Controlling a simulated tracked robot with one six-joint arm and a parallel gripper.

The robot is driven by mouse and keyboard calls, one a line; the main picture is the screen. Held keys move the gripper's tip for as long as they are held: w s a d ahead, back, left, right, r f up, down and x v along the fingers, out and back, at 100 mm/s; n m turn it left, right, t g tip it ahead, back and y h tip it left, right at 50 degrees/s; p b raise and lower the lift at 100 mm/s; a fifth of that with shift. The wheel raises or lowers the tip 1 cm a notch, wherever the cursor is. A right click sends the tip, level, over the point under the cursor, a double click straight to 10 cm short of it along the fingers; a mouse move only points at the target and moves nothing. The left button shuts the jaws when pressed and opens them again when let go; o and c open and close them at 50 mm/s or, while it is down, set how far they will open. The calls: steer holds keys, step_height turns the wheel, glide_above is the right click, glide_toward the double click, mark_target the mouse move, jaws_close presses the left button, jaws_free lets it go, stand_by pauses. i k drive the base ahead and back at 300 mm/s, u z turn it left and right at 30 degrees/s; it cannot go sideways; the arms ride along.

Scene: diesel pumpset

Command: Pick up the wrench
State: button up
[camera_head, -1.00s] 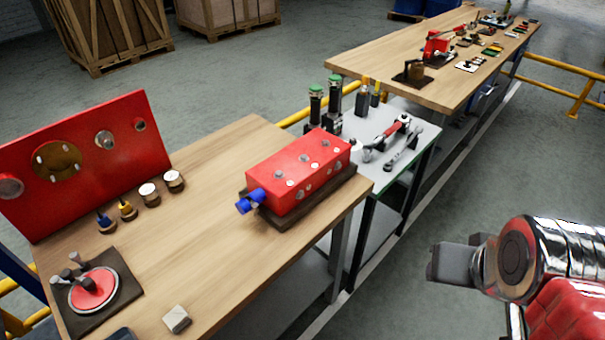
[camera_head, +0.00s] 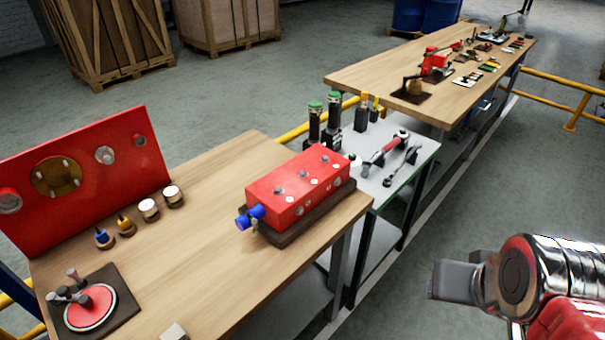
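A wrench (camera_head: 402,166) with a dark silver shaft lies on the grey top of a small cart (camera_head: 415,153) between the two wooden benches. A larger red-handled tool (camera_head: 384,150) lies just left of it on the same top. My gripper (camera_head: 440,280) is at the lower right, above the floor and well apart from the cart. Its fingers show only from the side, so I cannot tell whether it is open or shut.
A red block with a blue fitting (camera_head: 297,187) stands on the near wooden bench (camera_head: 200,235), left of the cart. Green-capped cylinders (camera_head: 333,115) stand at the cart's back. Yellow rails (camera_head: 560,85) and a far bench (camera_head: 400,80) lie beyond. Floor right of the cart is clear.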

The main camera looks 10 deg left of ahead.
mark_target(411, 153)
steer(key=z, duration=0.95)
steer(key=i, duration=3.2)
